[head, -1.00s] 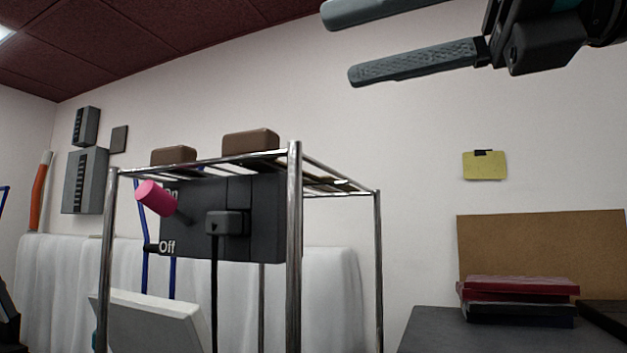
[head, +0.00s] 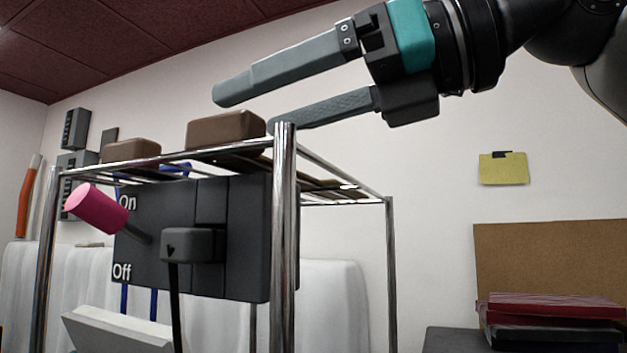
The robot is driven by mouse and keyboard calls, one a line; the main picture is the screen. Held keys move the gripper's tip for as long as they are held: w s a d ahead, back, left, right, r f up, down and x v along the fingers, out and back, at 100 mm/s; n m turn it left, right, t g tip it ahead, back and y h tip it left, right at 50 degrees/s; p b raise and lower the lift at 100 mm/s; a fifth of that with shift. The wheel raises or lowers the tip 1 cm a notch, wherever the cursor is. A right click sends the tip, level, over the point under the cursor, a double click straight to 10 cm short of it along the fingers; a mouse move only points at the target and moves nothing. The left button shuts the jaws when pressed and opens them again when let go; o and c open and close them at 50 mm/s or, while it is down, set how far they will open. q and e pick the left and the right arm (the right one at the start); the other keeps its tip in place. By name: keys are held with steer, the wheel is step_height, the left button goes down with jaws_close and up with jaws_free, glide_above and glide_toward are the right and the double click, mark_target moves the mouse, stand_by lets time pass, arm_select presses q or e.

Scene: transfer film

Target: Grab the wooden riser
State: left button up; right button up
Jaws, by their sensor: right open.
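Two brown blocks with rounded edges lie on top of the metal rack; I cannot tell for sure which is the wooden riser. The nearer, larger block (head: 225,130) is at the rack's front right corner. The smaller block (head: 131,151) is to its left. My right gripper (head: 246,110) comes in from the upper right. It is open and empty, with its two fingertips just above and at the right end of the larger block in the picture. I cannot tell whether they touch it. My left gripper is not in view.
The metal rack (head: 284,230) has upright posts and a slatted top. A dark On/Off switch box (head: 240,245) with a pink-handled lever (head: 97,208) hangs below the top. Red and black books (head: 550,310) lie at the lower right.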

mark_target(227, 120)
steer(key=shift+a, duration=0.25)
steer(key=shift+w+a+p, duration=0.2)
steer(key=shift+a+p, duration=0.1)
steer(key=shift+a, duration=0.05)
steer(key=x, duration=0.1)
steer(key=p+x, duration=0.1)
steer(key=x, duration=0.1)
steer(key=shift+w+a+r, duration=0.2)
steer(key=shift+w+a, duration=0.05)
steer(key=shift+w, duration=0.15)
steer(key=shift+a, duration=0.25)
steer(key=shift+f, duration=0.1)
steer(key=shift+c, duration=0.2)
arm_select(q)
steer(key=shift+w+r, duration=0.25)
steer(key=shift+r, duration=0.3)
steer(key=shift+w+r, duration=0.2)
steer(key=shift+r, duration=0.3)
arm_select(e)
jaws_close()
